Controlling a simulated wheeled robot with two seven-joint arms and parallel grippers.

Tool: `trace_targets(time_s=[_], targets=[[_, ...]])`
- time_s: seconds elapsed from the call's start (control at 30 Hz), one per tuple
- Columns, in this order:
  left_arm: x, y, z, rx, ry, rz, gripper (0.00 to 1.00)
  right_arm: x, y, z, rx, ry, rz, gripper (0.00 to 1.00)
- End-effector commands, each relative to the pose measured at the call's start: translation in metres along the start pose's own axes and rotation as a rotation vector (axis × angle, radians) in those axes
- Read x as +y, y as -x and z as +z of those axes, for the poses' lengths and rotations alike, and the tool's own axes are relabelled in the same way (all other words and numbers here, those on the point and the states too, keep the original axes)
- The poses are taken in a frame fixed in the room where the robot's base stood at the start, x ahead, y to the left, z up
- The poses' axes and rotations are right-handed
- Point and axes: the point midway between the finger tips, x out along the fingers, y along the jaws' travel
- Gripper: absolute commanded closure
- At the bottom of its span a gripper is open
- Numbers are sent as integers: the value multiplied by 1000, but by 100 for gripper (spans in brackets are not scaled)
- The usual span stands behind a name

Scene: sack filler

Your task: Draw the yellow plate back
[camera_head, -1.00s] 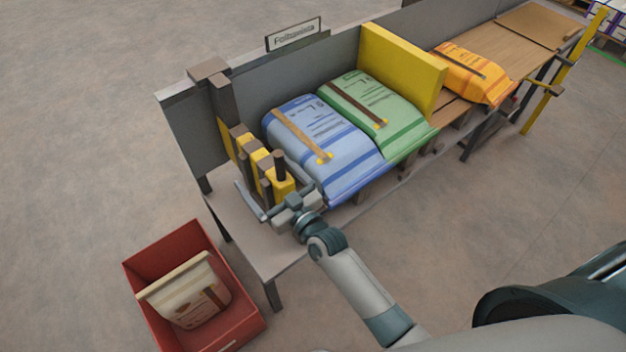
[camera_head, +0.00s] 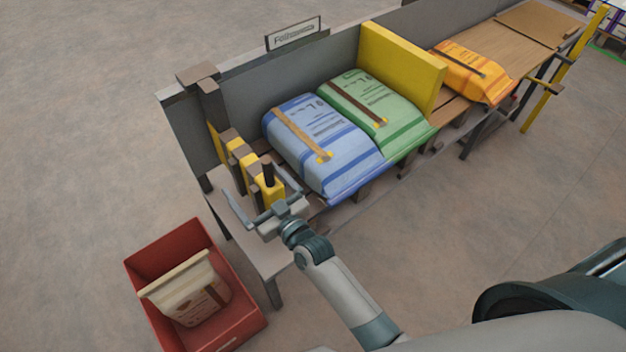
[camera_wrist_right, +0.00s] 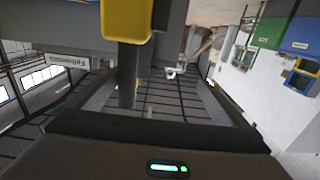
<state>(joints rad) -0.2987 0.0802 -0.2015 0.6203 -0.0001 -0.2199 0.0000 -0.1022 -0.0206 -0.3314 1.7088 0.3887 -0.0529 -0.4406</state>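The yellow plate (camera_head: 232,148), with brown bars across it, stands upright at the left end of the grey filling bench. A dark upright post (camera_head: 267,172) and a yellow block (camera_head: 271,191) stick out from its near side. My right gripper (camera_head: 259,190) is open, its fingers spread on either side of this post. In the right wrist view the dark post (camera_wrist_right: 127,85) hangs from the yellow block (camera_wrist_right: 126,20) between the fingers, nearer the left finger; contact is unclear. A blue sack (camera_head: 318,145) lies to the right of the plate, with a gap between. My left gripper is not in view.
A green sack (camera_head: 375,112) lies beside the blue one, against a larger yellow board (camera_head: 402,62). An orange sack (camera_head: 470,75) lies on the wooden bench beyond. A red crate (camera_head: 235,335) holding a pale sack (camera_head: 190,290) stands on the floor at lower left.

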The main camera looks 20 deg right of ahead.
Motion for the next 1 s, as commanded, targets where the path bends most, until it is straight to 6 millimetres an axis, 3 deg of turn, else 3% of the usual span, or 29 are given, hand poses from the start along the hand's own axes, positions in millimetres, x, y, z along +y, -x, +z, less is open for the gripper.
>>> trace_targets(time_s=[0.2,1.0], targets=[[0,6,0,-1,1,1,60,-26,0,0,-2,-2,-2,3],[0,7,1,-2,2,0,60,7,0,0,-1,2,0,3]])
